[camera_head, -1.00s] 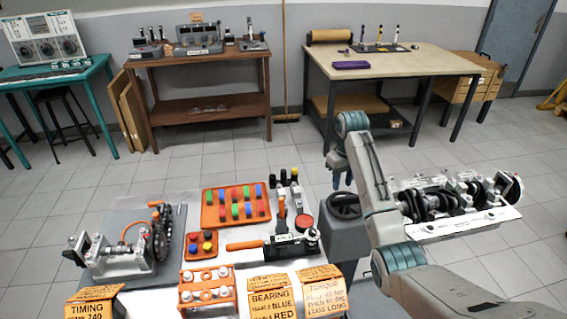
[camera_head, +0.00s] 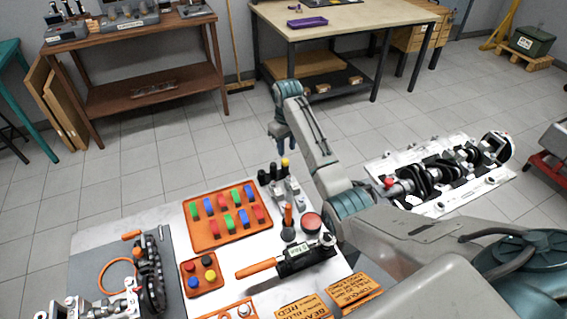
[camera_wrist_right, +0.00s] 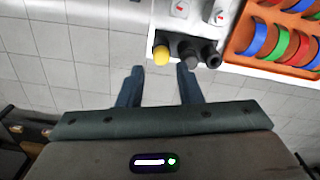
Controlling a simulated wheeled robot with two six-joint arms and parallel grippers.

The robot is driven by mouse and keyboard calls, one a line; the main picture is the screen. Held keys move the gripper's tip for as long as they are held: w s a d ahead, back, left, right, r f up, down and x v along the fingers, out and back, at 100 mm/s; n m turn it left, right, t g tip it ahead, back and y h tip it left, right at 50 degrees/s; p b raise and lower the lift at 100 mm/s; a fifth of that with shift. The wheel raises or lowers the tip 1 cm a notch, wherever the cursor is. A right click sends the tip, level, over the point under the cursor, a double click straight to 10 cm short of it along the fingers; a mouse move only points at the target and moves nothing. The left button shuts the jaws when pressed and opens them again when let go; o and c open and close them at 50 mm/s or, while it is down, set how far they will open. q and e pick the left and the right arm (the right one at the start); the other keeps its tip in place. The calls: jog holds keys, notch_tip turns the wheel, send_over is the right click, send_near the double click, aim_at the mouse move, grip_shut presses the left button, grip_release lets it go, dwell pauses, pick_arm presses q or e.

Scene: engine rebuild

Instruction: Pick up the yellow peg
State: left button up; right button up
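The yellow peg (camera_head: 285,163) stands with dark pegs at the back edge of the workbench, behind the orange tray, in the head view. In the right wrist view the yellow peg's round top (camera_wrist_right: 161,54) is at the end of a short row beside a grey and a black peg. My right gripper (camera_wrist_right: 160,72) is open and empty, its two fingers apart, with the yellow peg just beyond the fingertips and between their lines. In the head view my right gripper (camera_head: 283,138) hangs just behind the pegs, pointing down. My left gripper is out of view.
An orange tray (camera_head: 190,240) of coloured bearing shells lies left of the pegs. A tool with an orange handle (camera_head: 258,268) and a red round part (camera_head: 312,221) lie in front. A crankshaft assembly (camera_head: 440,175) is at right. Open floor lies behind the bench.

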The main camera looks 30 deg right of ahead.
aim_at(285, 160)
jog(key=f+p, duration=0.1)
jog(key=f, duration=0.1)
jog(key=f+p, duration=0.1)
jog(key=f, duration=0.2)
jog(key=shift+w+a+f, duration=0.15)
jog(key=shift+w+f, duration=0.05)
jog(key=shift+f, duration=0.3)
grip_shut()
notch_tip(285, 160, up, 9)
jog(key=shift+w+f+b, duration=0.1)
jog(key=shift+b, duration=1.15)
jog(key=shift+r, duration=0.65)
